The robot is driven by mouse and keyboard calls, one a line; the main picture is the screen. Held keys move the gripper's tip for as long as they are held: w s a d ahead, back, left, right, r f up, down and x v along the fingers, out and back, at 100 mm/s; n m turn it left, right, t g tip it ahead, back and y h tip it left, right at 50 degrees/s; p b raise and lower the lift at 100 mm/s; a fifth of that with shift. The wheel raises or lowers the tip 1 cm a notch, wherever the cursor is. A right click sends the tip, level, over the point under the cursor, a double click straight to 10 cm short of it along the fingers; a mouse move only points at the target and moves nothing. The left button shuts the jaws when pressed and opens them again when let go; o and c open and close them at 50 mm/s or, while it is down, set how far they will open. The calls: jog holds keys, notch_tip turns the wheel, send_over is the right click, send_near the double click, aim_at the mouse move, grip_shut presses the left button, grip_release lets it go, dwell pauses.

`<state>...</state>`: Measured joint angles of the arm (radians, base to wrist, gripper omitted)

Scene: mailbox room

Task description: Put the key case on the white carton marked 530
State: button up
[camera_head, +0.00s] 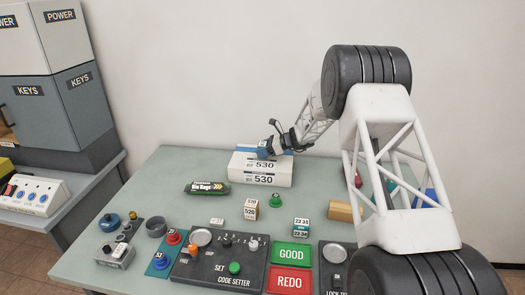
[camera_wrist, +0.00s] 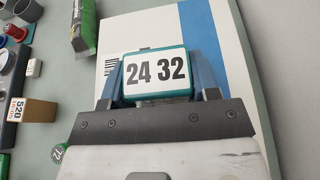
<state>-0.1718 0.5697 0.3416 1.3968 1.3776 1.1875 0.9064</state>
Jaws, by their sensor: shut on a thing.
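The white carton marked 530 (camera_head: 262,177) lies on the table below the wall, with a blue stripe on its top. It also fills much of the wrist view (camera_wrist: 185,28). My gripper (camera_head: 268,151) is over the carton's top. In the head view the case is mostly hidden by my gripper.
A dark green pouch (camera_head: 208,188) lies left of the carton. A small 520 box (camera_head: 250,209), a teal 22 38 box (camera_head: 301,227) and a tan block (camera_head: 341,211) stand in front. Control panels with GOOD (camera_head: 292,254) and REDO (camera_head: 289,281) plates fill the near edge.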

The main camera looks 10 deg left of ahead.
jog(key=shift+f, duration=0.25)
jog(key=shift+f, duration=0.1)
jog(key=o, duration=1)
jog(key=shift+c, duration=0.2)
jog(key=v, duration=1.2)
dwell(0.3)
